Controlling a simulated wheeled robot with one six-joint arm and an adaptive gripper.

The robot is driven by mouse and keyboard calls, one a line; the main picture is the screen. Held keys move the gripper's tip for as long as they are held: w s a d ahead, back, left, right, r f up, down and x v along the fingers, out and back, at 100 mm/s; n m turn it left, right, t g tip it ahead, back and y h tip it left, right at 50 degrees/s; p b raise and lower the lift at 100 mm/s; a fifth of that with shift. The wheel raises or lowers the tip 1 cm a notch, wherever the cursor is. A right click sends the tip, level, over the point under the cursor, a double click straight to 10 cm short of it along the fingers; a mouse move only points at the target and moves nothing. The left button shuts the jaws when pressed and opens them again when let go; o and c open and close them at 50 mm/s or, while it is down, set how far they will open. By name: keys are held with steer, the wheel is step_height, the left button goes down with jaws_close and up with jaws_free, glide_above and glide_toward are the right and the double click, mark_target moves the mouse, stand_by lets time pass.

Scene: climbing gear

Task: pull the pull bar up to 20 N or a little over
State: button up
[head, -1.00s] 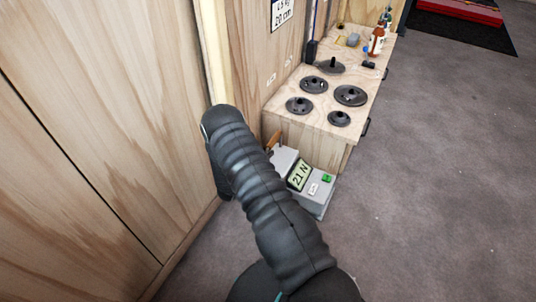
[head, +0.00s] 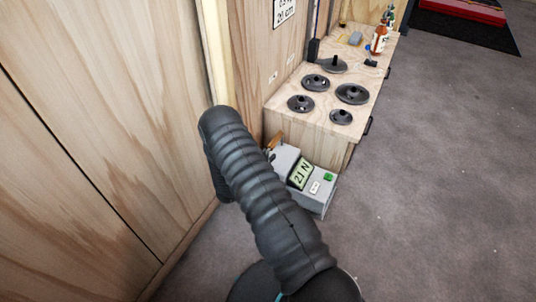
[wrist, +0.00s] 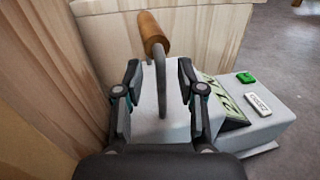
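The pull bar (wrist: 152,32) has a wooden grip on a curved grey metal rod that runs down to the grey gauge box (wrist: 265,135). Its wooden end also shows in the head view (head: 275,140), partly hidden by my arm. The gauge box stands on the floor by the wooden wall, and its display (head: 302,173) reads 21 N. My gripper (wrist: 159,92) is open. In the wrist view its two fingers stand apart on either side of the rod, with a visible gap on each side, and the wooden grip lies beyond the fingertips.
A green button (wrist: 246,78) and a white labelled button (wrist: 259,104) sit on the box. A wooden cabinet (head: 310,130) behind it carries several dark round discs, a bottle (head: 379,40) and small items. A plywood wall (head: 90,120) is close at left.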

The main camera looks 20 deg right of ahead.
steer(key=v, duration=1)
steer(key=shift+a, duration=0.4)
steer(key=shift+s, duration=0.1)
